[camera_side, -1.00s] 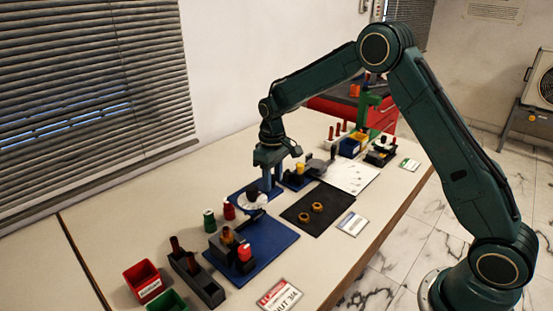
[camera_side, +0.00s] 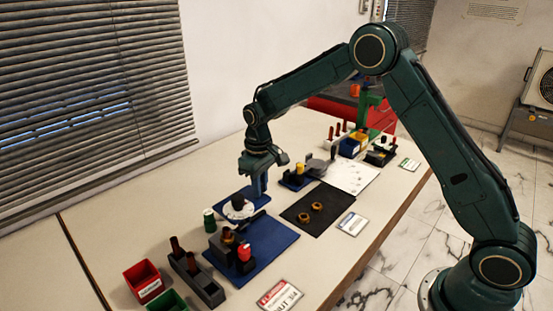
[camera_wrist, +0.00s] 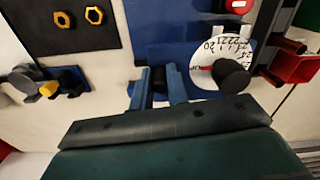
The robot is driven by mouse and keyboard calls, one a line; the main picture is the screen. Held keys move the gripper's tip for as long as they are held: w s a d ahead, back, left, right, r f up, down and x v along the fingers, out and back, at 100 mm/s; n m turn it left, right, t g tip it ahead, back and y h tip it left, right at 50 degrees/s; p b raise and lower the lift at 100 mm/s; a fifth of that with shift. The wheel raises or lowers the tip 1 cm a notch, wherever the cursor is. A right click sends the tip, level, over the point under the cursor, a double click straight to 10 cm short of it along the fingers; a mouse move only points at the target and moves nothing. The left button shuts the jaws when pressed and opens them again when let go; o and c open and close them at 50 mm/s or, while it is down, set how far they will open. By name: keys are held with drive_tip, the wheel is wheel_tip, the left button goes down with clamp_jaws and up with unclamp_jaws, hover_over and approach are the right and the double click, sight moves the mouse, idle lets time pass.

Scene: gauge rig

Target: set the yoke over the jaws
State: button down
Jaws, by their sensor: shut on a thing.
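My gripper (camera_side: 260,191) points down over the far end of the blue mat area. In the wrist view its two blue fingers (camera_wrist: 159,88) are shut on a dark piece (camera_wrist: 158,74), which looks like part of the yoke. A white dial (camera_wrist: 212,62) with a red pointer and black knob sits just right of the fingers. The dial also shows in the side view (camera_side: 236,212), left of the gripper. A dark block (camera_side: 219,246) with amber and red parts stands on the blue mat. I cannot tell which parts are the jaws.
The blue mat (camera_side: 267,252) and a black mat with two brass nuts (camera_side: 317,206) lie nearby. A green spool (camera_side: 209,220) stands close left of the dial. A dark rack (camera_side: 197,282) and red bin (camera_side: 143,280) stand at the front left.

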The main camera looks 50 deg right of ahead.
sight(246, 204)
drive_tip(key=a, duration=0.5)
drive_tip(key=shift+a, duration=0.1)
drive_tip(key=c, duration=1.4)
unclamp_jaws()
drive_tip(key=shift+o, duration=0.2)
drive_tip(key=shift+r, duration=0.45)
wheel_tip(246, 204, up, 13)
